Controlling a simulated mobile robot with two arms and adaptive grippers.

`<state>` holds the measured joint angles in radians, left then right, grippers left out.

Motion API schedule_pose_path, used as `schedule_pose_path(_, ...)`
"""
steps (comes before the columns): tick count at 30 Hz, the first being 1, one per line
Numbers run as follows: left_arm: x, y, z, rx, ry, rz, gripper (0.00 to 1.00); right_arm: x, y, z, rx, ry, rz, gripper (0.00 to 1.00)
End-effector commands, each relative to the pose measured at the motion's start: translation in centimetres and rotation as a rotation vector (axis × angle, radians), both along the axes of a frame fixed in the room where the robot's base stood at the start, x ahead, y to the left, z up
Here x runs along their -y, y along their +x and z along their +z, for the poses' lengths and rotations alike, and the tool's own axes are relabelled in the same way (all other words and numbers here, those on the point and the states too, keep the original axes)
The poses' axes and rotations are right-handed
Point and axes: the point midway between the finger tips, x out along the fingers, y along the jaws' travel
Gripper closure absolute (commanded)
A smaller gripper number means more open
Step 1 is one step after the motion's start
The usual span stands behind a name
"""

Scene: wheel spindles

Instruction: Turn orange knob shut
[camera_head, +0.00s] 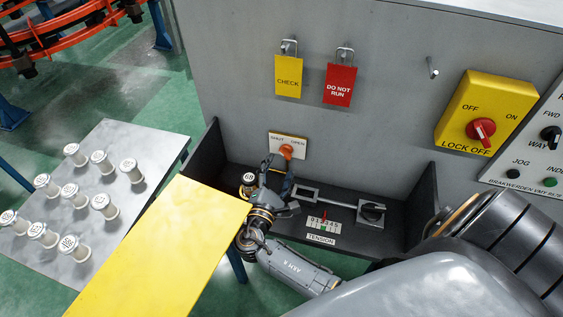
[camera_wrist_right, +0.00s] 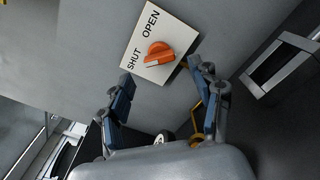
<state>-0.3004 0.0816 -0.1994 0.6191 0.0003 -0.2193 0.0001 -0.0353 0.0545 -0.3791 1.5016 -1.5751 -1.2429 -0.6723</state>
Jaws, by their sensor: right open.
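The orange knob (camera_head: 286,150) sits on a white plate marked SHUT on the left and OPEN on the right, on the grey machine wall. The knob (camera_wrist_right: 158,55) also shows in the right wrist view, with a pale line on its face; I cannot tell surely which word it points to. My right gripper (camera_head: 279,167) is open just in front of the plate. In the right wrist view its fingers (camera_wrist_right: 161,72) are spread to either side of the knob, with nothing between them. I see no contact. My left gripper is out of view.
A dark tray (camera_head: 340,235) below the knob holds a numbered spool (camera_head: 249,181), a tension scale (camera_head: 323,226) and a metal rod. A yellow panel (camera_head: 170,245) lies left of my right wrist. A table (camera_head: 130,135) with several spools stands left. Hanging tags and a LOCK OFF switch (camera_head: 481,130) are above.

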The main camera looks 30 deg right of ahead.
Motion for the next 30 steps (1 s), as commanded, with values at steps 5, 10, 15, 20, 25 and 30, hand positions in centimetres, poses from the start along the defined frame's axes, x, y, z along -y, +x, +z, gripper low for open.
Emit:
schedule_pose_path(5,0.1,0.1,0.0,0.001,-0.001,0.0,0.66,-3.1,-2.7,-0.1,-0.003,0.004,0.001,0.36)
schedule_pose_path(10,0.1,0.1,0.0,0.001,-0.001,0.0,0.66,-5.4,-4.6,-0.1,-0.002,0.003,0.001,0.36)
schedule_pose_path(15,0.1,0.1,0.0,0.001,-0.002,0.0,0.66,-6.5,-5.5,0.0,0.0,0.001,-0.001,0.36)
schedule_pose_path(20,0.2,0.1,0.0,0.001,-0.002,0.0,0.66,-6.7,-5.7,0.0,0.0,0.001,-0.001,0.36)
schedule_pose_path(25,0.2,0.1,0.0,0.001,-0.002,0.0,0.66,-6.7,-5.7,0.0,0.0,0.001,-0.001,0.36)
schedule_pose_path(30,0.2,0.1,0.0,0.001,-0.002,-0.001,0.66,-6.6,-5.7,0.0,0.0,0.001,-0.001,0.36)
